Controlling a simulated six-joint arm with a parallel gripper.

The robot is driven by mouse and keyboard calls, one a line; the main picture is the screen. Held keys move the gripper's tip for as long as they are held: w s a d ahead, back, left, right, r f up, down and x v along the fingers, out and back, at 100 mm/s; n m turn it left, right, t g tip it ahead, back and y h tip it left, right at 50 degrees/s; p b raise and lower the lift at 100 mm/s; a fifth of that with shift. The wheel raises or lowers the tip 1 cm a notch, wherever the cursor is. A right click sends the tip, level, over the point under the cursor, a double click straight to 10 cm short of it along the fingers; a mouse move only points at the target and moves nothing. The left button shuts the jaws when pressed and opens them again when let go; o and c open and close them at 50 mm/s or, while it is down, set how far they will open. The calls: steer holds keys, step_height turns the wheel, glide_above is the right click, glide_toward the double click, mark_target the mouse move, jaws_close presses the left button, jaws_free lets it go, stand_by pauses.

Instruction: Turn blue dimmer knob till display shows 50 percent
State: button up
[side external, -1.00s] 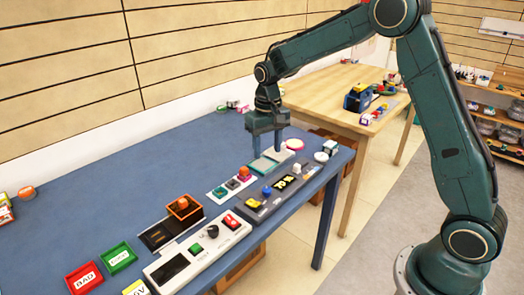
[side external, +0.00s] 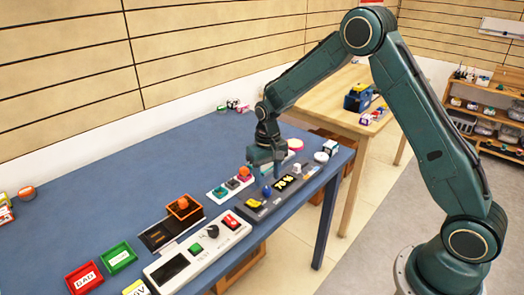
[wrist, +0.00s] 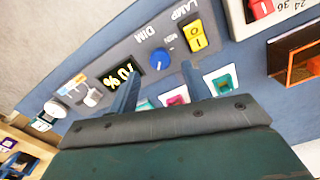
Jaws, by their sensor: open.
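The blue dimmer knob (wrist: 161,60) sits on a grey panel marked DIM in the wrist view, with a white pointer line on it. It also shows in the side view (side external: 266,191). The display (wrist: 123,73) beside it appears to read 70 % in yellow digits. It also shows in the side view (side external: 284,183). My gripper (wrist: 161,72) is open and empty. Its two fingers straddle the knob's position in the wrist view, one towards the display and one towards the switches. In the side view my gripper (side external: 264,168) hangs above the panel, close to the knob; contact cannot be told.
A yellow rocker switch (wrist: 197,35) marked LAMP stands beside the knob. A white strip with several coloured buttons (side external: 230,184) lies behind the panel. A white box with a black knob (side external: 211,231) and an orange open box (side external: 184,208) are nearby.

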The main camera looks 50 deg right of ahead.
mark_target(267, 189)
steer(key=shift+f, duration=2.05)
steer(key=shift+c, duration=0.4)
steer(key=c, duration=0.9)
steer(key=shift+n, duration=2.8)
steer(key=o, duration=1)
